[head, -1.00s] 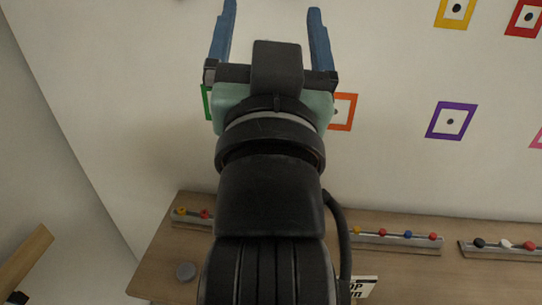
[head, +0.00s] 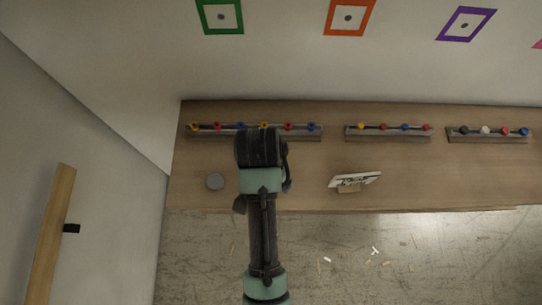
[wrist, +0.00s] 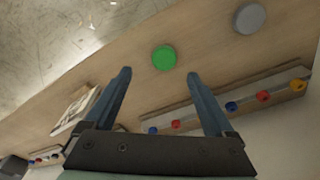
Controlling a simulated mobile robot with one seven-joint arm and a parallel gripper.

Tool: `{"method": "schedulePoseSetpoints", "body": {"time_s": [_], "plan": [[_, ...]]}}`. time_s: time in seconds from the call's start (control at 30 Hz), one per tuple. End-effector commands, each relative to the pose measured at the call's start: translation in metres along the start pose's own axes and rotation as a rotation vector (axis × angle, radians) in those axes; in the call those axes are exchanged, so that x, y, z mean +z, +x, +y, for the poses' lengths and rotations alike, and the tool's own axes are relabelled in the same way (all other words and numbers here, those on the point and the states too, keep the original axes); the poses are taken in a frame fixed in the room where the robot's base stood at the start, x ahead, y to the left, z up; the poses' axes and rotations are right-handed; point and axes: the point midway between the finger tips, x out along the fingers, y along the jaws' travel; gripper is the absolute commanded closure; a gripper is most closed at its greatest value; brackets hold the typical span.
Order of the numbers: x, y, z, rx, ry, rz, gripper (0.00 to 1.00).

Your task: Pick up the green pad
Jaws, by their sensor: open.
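The green pad (wrist: 164,58) is a round flat disc on the wooden shelf, seen in the wrist view. It lies beyond my fingertips, roughly in line with the gap between them. My gripper (wrist: 158,75) is open and empty, with its two blue fingers spread. In the head view the pad does not show, and my own arm covers part of the shelf between the grey disc and the small sign. My fingers are also hidden in that view.
A grey disc (head: 215,181) and a small tilted sign (head: 355,181) stand on the shelf (head: 310,190). Rails with coloured knobs (head: 388,133) run along the wall. Green (head: 219,16), orange (head: 349,16) and purple (head: 466,23) frames hang above. The shelf's front edge drops to a littered floor.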

Motion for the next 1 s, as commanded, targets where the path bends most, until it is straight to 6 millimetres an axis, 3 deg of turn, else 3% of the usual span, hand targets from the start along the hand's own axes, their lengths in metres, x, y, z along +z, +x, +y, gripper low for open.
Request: {"method": "schedulePoseSetpoints", "body": {"time_s": [0.37, 0.63, 0.97, 1.0], "plan": [[-0.001, 0.03, -0.003, -0.001, 0.0, 0.0, 0.11], [-0.001, 0.064, -0.006, -0.001, -0.001, 0.001, 0.11], [-0.002, 0.071, -0.006, -0.003, 0.0, 0.004, 0.11], [-0.002, 0.071, -0.006, -0.003, 0.0, 0.004, 0.15]]}}
